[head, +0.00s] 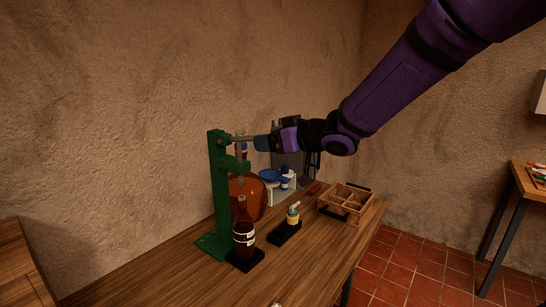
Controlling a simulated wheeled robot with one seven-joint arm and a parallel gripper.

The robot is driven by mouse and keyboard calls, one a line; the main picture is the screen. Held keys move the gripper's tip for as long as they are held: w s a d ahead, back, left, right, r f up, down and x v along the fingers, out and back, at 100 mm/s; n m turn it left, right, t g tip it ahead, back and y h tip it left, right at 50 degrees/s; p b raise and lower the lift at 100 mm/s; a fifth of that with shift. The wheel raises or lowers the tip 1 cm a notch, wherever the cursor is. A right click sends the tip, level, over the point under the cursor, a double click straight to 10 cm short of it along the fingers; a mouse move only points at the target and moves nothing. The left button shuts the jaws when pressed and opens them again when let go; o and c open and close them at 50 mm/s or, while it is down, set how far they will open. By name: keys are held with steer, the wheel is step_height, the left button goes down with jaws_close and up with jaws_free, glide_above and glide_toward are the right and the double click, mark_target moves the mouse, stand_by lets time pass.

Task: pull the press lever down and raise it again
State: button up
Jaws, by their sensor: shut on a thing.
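The green press (217,185) stands upright on the wooden table, near the wall. Its lever (243,138) sticks out roughly level to the right from the top of the post. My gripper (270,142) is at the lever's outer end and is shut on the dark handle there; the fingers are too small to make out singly. A grey vertical rod hangs below the lever through the press's green arm. A dark bottle (243,238) with a pale label stands upright below it on a black base.
A small jar with a yellowish top (292,216) stands on a black base. Behind are a big orange-brown pot (247,193), a blue bowl (270,175) and white items. A divided wooden box (345,201) sits at right. The table's front is mostly clear.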

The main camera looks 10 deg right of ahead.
steer(key=shift+w+a+r, duration=0.15)
steer(key=shift+w+r, duration=0.05)
steer(key=shift+r, duration=0.6)
steer(key=shift+w+a+r, duration=0.15)
steer(key=shift+a+r, duration=0.05)
steer(key=shift+r, duration=0.55)
steer(key=shift+w+a+r, duration=0.15)
steer(key=shift+w+r, duration=0.05)
steer(key=shift+r, duration=0.6)
steer(key=o, duration=1.2)
steer(key=shift+o, duration=0.2)
steer(key=shift+s+d, duration=0.1)
steer(key=v, duration=1)
steer(key=shift+s+d, duration=0.2)
